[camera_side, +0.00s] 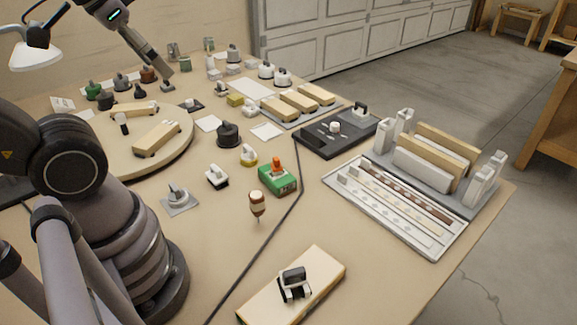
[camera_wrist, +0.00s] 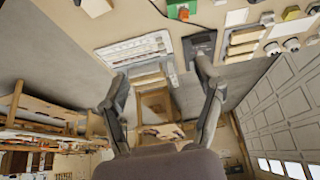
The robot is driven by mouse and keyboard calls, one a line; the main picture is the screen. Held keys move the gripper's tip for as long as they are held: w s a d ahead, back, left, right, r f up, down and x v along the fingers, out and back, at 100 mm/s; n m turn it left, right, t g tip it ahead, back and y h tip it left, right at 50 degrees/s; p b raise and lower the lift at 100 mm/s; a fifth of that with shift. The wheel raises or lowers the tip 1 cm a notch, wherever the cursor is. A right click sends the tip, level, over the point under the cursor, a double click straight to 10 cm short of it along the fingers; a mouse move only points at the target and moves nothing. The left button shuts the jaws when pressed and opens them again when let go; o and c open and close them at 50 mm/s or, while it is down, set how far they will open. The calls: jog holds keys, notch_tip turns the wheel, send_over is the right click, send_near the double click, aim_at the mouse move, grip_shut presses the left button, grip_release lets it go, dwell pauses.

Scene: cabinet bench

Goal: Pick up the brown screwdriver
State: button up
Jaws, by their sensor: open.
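The brown screwdriver (camera_side: 257,204) shows in the side view near the middle of the bench. Its brown handle has a pale band. It looks upright, with its thin tip down. I cannot make it out in the wrist view. In the wrist view, my gripper (camera_wrist: 161,72) is open, its two dark fingers wide apart with nothing between them. It points out over the bench edge towards the floor and is apart from the screwdriver. In the side view I cannot surely pick out its fingertips.
A green box with an orange top (camera_side: 279,178) stands just behind the screwdriver. A wooden block with a dark clamp (camera_side: 325,266) lies in front. A pale slotted tray (camera_side: 443,243) and a black tray (camera_side: 312,146) lie to the right. A round board (camera_side: 180,158) is at left.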

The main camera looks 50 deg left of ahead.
jog(key=m+g+y, duration=0.5)
jog(key=m+g, duration=0.2)
jog(key=m, duration=0.2)
send_over(259, 199)
jog(key=s+d, duration=0.3)
jog(key=s, duration=0.1)
notch_tip(259, 199, down, 11)
jog(key=w+d+f+m+t+y, duration=0.1)
jog(key=d+f+m+t+y, duration=0.1)
jog(key=d+f+m+y, duration=0.5)
jog(key=w+d+f+m+t+y, duration=0.15)
jog(key=f+m, duration=0.25)
jog(key=f, duration=0.8)
jog(key=shift+t, duration=0.35)
jog(key=x, duration=1.4)
jog(key=shift+s, duration=0.45)
grip_shut()
jog(key=shift+r, duration=0.15)
